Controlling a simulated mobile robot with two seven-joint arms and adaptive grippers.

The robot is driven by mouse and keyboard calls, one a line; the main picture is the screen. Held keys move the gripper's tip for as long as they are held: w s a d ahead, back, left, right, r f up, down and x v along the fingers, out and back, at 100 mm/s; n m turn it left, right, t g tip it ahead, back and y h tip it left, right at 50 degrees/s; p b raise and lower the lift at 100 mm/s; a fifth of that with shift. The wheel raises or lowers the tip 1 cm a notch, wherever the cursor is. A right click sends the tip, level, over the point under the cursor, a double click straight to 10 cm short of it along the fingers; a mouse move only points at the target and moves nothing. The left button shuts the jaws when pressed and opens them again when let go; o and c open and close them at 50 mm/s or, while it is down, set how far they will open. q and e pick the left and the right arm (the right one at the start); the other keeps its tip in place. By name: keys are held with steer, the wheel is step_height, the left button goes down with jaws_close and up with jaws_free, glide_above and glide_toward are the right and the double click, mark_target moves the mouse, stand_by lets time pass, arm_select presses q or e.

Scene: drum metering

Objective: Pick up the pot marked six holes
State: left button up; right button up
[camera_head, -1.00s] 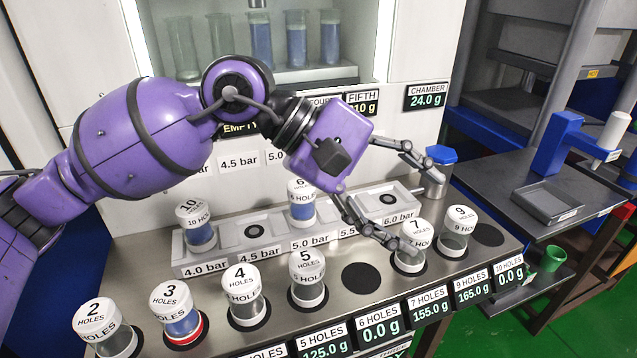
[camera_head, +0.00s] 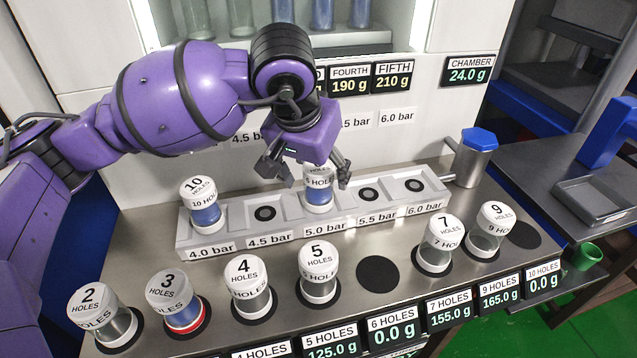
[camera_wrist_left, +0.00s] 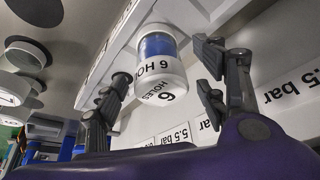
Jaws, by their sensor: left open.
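The pot marked six holes (camera_head: 318,193) has a white cap and blue contents. It stands upright in the 5.0 bar place of the white station rack (camera_head: 335,220). In the left wrist view the same pot (camera_wrist_left: 160,68) shows its "6 HOLES" label between the fingers. My left gripper (camera_head: 305,178) is open, just above and behind the pot, with one finger on each side of its cap. In the left wrist view its fingers (camera_wrist_left: 165,85) stand apart from the pot. My right gripper is not in view.
The pot marked 10 holes (camera_head: 200,203) stands in the 4.0 bar place. Pots 2, 3, 4, 5, 7 and 9 stand along the front row; the six-holes spot (camera_head: 378,273) is bare. A blue-capped metal container (camera_head: 474,158) stands at the rack's right end.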

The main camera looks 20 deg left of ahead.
arm_select(q)
steer(key=shift+x, duration=1.1)
steer(key=c, duration=1.4)
steer(key=shift+r, duration=0.1)
steer(key=shift+c, duration=0.4)
steer(key=shift+w+r, duration=0.1)
